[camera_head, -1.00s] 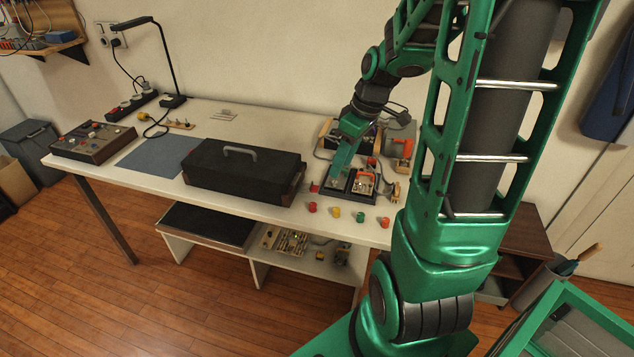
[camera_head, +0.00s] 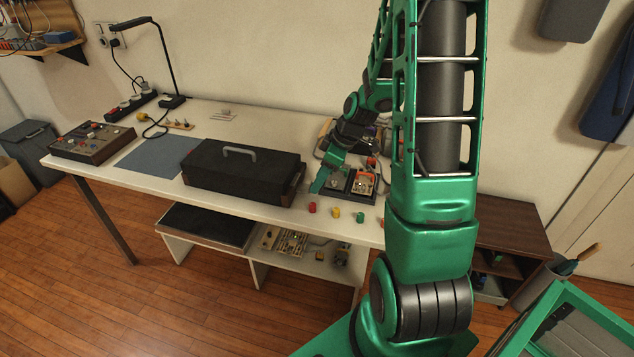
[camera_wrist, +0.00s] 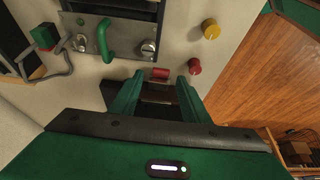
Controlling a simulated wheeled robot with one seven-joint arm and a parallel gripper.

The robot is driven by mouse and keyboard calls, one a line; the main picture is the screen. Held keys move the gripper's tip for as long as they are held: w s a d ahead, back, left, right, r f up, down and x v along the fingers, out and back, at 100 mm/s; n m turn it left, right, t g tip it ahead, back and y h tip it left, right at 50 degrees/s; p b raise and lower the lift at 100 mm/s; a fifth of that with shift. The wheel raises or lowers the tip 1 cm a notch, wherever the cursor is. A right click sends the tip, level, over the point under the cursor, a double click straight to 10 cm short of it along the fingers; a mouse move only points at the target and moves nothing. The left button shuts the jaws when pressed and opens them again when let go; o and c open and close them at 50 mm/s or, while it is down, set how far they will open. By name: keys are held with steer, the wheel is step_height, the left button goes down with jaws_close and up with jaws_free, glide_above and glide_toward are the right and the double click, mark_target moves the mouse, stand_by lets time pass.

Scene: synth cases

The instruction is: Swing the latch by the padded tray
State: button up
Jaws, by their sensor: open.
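The black padded tray (camera_head: 347,196) stands on the bench right of the dark toolbox and holds a small device. In the head view my green gripper (camera_head: 318,187) is low at the tray's left side and covers that spot. In the wrist view my gripper (camera_wrist: 160,88) is open, its two green fingers apart. A small red piece (camera_wrist: 160,73), perhaps the latch's tip, shows between and just beyond the fingertips. I cannot tell whether the fingers touch it. A grey plate with a green handle (camera_wrist: 105,40) and round metal fittings lies just past it.
The dark toolbox (camera_head: 235,172) stands close to the left. Red (camera_head: 312,208), yellow (camera_head: 336,212) and green (camera_head: 360,217) caps stand along the bench's front edge. Devices and cables crowd the back right. A blue mat (camera_head: 155,157) lies clear at left.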

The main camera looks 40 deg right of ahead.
steer(key=shift+x, duration=0.95)
